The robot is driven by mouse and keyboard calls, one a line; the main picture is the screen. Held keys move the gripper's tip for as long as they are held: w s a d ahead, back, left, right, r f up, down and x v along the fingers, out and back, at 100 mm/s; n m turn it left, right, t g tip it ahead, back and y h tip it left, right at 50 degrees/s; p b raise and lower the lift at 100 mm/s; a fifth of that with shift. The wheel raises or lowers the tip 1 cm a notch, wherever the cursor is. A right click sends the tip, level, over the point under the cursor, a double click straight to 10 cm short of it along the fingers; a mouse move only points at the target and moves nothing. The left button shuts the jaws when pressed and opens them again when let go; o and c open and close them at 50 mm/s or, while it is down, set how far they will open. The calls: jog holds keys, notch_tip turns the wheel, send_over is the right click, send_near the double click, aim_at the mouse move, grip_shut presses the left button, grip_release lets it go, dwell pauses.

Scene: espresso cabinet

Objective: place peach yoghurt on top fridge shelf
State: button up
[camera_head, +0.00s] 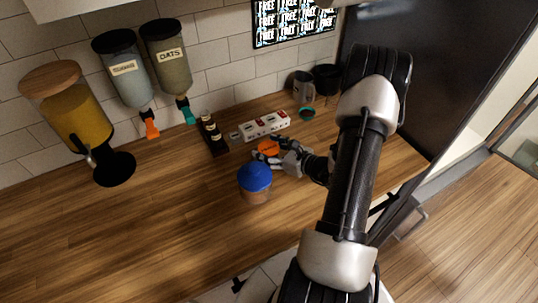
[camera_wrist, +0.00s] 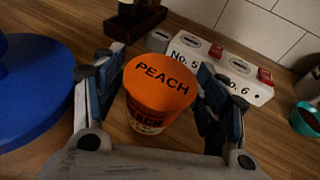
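The peach yoghurt is a small tub with an orange lid marked PEACH (camera_wrist: 160,85). It stands upright on the wooden counter; its orange lid also shows in the head view (camera_head: 268,147). My gripper (camera_wrist: 157,100) is open, with one finger on each side of the tub. A narrow gap shows at the left finger; the right finger is very close, and I cannot tell whether it touches. In the head view my gripper (camera_head: 274,154) reaches the tub from the right. The top fridge shelf cannot be made out.
A blue-lidded jar (camera_head: 255,180) stands close in front of the gripper. Behind are a white numbered strip (camera_head: 264,125), a dark bottle rack (camera_head: 212,133) and mugs (camera_head: 303,88). Dispensers (camera_head: 70,105) line the left wall. A tall dark panel (camera_head: 450,60) stands right. The front-left counter is clear.

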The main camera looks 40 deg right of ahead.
jog(key=c, duration=1)
jog(key=shift+o, duration=0.2)
jog(key=shift+r, duration=0.1)
